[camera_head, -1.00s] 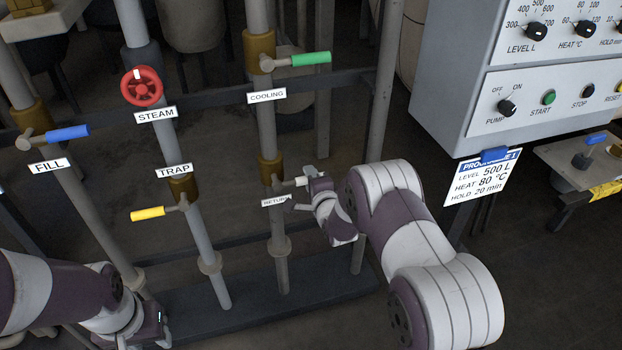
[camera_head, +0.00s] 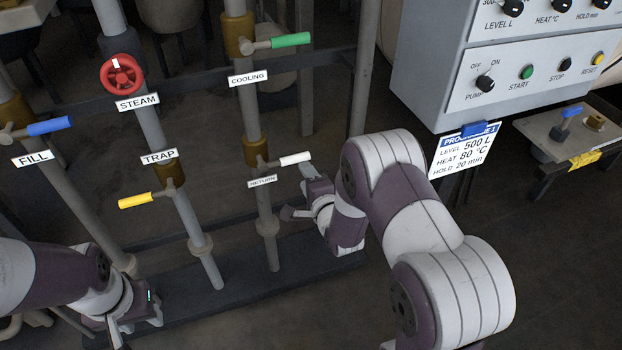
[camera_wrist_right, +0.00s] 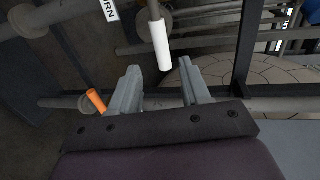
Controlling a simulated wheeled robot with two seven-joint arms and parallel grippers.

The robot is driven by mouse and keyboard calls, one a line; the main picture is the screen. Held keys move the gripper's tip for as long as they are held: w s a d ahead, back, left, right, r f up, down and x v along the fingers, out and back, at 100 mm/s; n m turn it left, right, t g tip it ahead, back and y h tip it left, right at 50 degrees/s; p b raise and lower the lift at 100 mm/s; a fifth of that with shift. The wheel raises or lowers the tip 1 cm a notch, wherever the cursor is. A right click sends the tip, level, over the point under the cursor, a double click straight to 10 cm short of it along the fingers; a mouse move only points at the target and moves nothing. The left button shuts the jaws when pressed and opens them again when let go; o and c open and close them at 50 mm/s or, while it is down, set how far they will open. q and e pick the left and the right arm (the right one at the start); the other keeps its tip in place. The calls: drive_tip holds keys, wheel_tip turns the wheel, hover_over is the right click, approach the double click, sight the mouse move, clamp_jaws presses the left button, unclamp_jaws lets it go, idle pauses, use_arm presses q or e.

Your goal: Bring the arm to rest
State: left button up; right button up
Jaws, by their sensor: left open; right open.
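My right arm reaches in from the right, and its open, empty gripper (camera_head: 297,191) is just below the white RETURN handle (camera_head: 295,159). The handle sticks out to the right of its pipe. In the right wrist view the white handle (camera_wrist_right: 161,45) lies beyond the open fingers (camera_wrist_right: 160,68), roughly in line with the gap, and nothing is between them. My left gripper (camera_head: 134,325) is open at the bottom left, low in front of the pipes, and holds nothing that I can see.
Upright pipes carry a blue FILL handle (camera_head: 48,126), red STEAM wheel (camera_head: 121,74), yellow TRAP handle (camera_head: 135,201) and green COOLING handle (camera_head: 290,40). A control box (camera_head: 440,70) with a programme card (camera_head: 462,152) hangs at the upper right. Dark floor is clear at the lower right.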

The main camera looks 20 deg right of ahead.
drive_tip(key=s, duration=0.3)
drive_tip(key=shift+r, duration=0.3)
